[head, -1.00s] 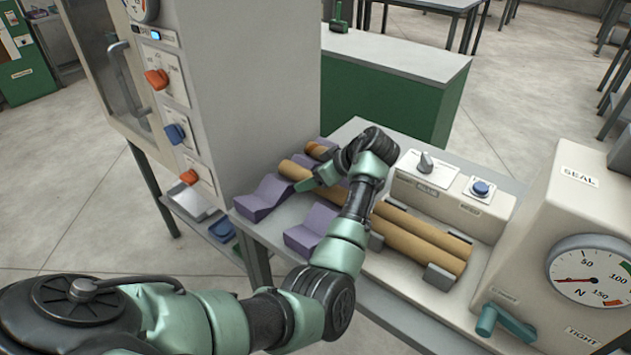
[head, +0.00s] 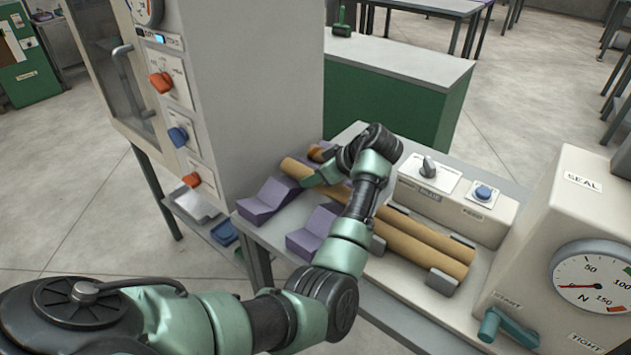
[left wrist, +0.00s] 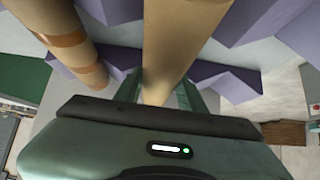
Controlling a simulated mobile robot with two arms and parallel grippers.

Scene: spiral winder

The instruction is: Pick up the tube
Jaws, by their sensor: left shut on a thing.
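A plain tan cardboard tube (head: 296,168) runs at a slant over the purple cradles (head: 268,200). My left gripper (head: 322,178) is shut on this tube. In the left wrist view, the tube (left wrist: 183,42) passes between the green fingers (left wrist: 160,98), one on each side. I cannot tell whether the tube touches the cradles. My gripper and forearm hide its middle part in the head view. A second tube with brown bands (left wrist: 62,38) lies beside it; only its end (head: 318,152) shows in the head view. My right gripper is not in view.
Two tan rollers (head: 425,240) lie on the machine to the right, below a control panel (head: 435,185). A tall grey cabinet (head: 250,90) stands close on the left. A gauge housing (head: 565,240) stands at the right. A green-sided bench (head: 395,95) is behind.

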